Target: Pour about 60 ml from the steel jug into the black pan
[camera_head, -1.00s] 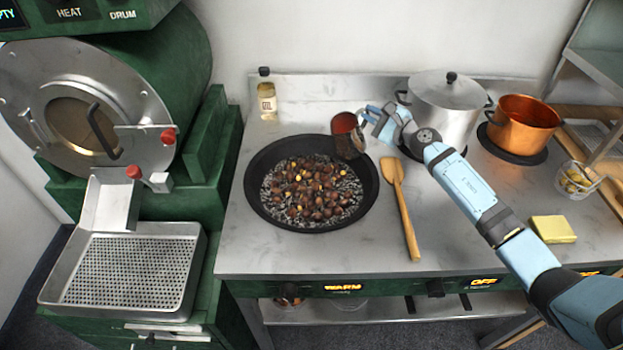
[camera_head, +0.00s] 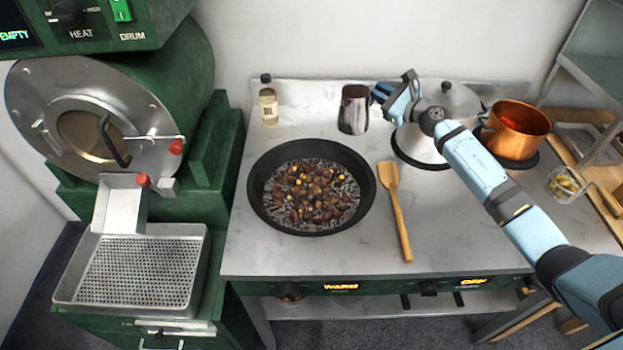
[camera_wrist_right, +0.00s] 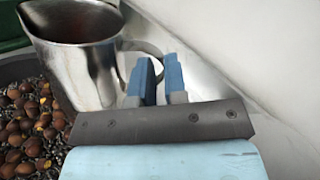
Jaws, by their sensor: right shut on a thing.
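The steel jug (camera_head: 353,112) is upright behind the right rear rim of the black pan (camera_head: 256,205). Whether its base touches the stove top, I cannot tell. My right gripper (camera_head: 383,93) comes in from the right and is shut on the jug's handle. In the right wrist view the jug (camera_wrist_right: 85,70) stands left of my fingers (camera_wrist_right: 158,80), with its handle loop reaching to them. The jug's contents are not clear. My left gripper is not in view.
A lidded steel pot (camera_head: 460,105) is partly hidden behind my right arm, and a copper pot (camera_head: 517,135) stands right of it. A wooden spatula (camera_head: 396,210) lies right of the pan. A small bottle (camera_head: 268,103) stands at the back. A green roaster (camera_head: 190,75) is at left.

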